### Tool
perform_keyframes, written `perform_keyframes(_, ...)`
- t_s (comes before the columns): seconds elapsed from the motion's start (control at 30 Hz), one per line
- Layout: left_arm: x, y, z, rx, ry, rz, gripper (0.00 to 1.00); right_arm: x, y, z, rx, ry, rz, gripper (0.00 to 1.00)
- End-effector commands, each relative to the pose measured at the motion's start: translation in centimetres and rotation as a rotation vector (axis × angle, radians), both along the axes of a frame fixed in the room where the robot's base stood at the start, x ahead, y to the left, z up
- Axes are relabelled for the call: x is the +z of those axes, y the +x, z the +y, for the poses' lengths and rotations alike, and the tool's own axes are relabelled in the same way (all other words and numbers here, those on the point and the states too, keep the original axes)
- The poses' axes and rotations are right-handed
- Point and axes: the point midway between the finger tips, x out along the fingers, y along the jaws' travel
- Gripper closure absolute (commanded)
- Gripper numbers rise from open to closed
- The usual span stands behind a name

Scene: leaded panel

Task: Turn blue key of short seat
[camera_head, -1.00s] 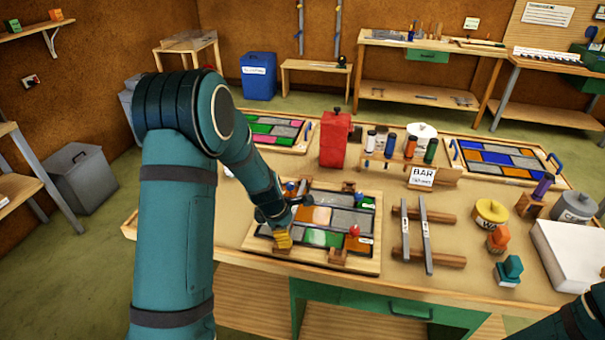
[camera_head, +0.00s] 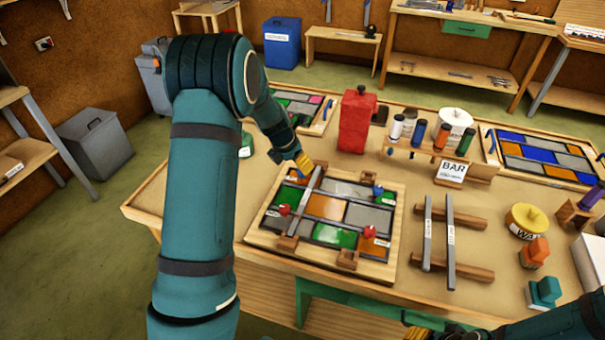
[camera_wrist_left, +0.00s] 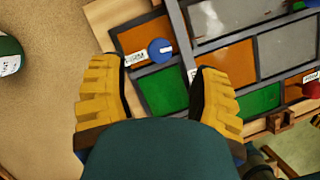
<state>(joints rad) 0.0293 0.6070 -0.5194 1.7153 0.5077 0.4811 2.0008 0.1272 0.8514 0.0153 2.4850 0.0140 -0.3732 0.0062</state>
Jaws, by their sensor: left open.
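The leaded panel (camera_head: 330,207) of green, orange and grey pieces lies in a wooden frame on the bench. A metal bar (camera_head: 305,200) lies across its left part between wooden blocks. My left gripper (camera_head: 303,162) is open above the panel's far-left corner. In the left wrist view, a round blue key (camera_wrist_left: 160,52) with a small label lies ahead, between the lines of the open fingers (camera_wrist_left: 160,95), not gripped. The head view also shows a blue key (camera_head: 378,190) at far right and red keys (camera_head: 284,210) (camera_head: 369,232). My right gripper (camera_head: 420,334) is partly cut off below.
A red container (camera_head: 357,120) and a rack of bottles (camera_head: 430,155) stand behind the panel. Two loose metal bars (camera_head: 450,240) rest on wooden strips to its right. A green jar (camera_wrist_left: 8,55) stands left of the gripper in the wrist view.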

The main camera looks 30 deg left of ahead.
Motion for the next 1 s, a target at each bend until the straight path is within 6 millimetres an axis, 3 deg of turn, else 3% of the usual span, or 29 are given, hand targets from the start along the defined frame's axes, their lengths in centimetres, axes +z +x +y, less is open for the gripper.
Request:
perform_keyframes(0.1,-2.3,0.8,-0.2,0.001,0.0,0.001,0.38,-0.6,-0.2,0.0,0.004,0.001,0.004,0.53)
perform_keyframes(0.3,-4.7,1.8,-0.5,0.001,0.001,0.0,0.38,-1.1,-0.4,0.1,0.006,0.002,0.008,0.53)
perform_keyframes(0.77,-5.5,2.2,-0.6,0.0,0.001,-0.001,0.38,-1.2,-0.4,0.1,0.008,0.003,0.009,0.53)
perform_keyframes(0.93,-5.5,2.2,-0.6,0.0,0.001,-0.001,0.92,-1.2,-0.4,0.1,0.008,0.002,0.009,0.53)
perform_keyframes(0.97,-5.5,2.2,-0.6,0.0,0.001,-0.001,1.0,-1.2,-0.4,0.1,0.008,0.002,0.009,0.53)
perform_keyframes(1.0,-5.5,2.2,-0.6,0.0,0.001,-0.001,1.0,-1.2,-0.4,0.1,0.008,0.002,0.009,0.53)
